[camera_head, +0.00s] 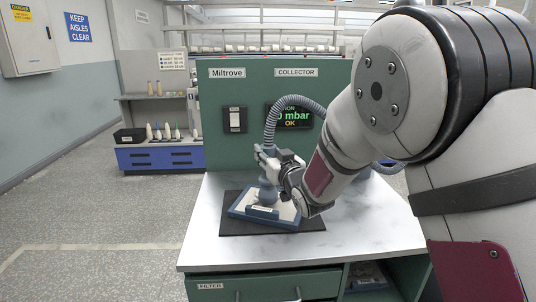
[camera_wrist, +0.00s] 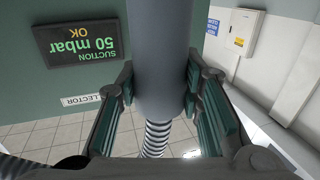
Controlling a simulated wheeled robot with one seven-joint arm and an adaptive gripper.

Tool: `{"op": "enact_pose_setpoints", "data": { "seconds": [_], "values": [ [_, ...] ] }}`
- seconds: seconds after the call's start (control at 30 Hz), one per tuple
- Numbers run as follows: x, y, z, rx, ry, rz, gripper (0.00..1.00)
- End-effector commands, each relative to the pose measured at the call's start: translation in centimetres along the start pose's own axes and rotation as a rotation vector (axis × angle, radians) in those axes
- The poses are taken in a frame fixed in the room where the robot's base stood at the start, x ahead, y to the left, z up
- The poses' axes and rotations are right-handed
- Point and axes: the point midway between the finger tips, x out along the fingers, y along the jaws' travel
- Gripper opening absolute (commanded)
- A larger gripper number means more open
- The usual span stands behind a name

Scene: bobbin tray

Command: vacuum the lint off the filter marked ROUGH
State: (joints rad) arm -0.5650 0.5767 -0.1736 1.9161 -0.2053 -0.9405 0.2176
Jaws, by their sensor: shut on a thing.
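My gripper (camera_head: 270,168) is shut on the blue-grey suction nozzle (camera_head: 267,193). In the wrist view the nozzle's round grey body (camera_wrist: 160,60) stands between the two dark green-padded jaws. A ribbed grey hose (camera_head: 272,122) arches from its top toward the right, partly behind my arm. The nozzle is low over a filter (camera_head: 240,210) with a blue frame and a pale inside. I cannot tell whether the nozzle touches it. The filter lies on a black mat (camera_head: 230,228). Its front label is too small to read, and lint cannot be made out.
The green COLLECTOR panel (camera_head: 225,155) stands behind the white bench top (camera_head: 370,235). It carries a white switch (camera_head: 235,119) and a display (camera_wrist: 88,43) reading suction 50 mbar, OK. A drawer marked FILTER (camera_head: 255,286) is below. The bench top's front is clear.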

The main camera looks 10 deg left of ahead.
Motion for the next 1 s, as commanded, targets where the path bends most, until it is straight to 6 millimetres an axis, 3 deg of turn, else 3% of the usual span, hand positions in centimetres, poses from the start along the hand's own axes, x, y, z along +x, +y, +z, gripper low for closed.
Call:
{"op": "enact_pose_setpoints", "data": {
  "seconds": [1.0],
  "values": [
    [1.2, 6.3, 0.0, 0.000, 0.003, 0.001, 0.00]
  ]
}}
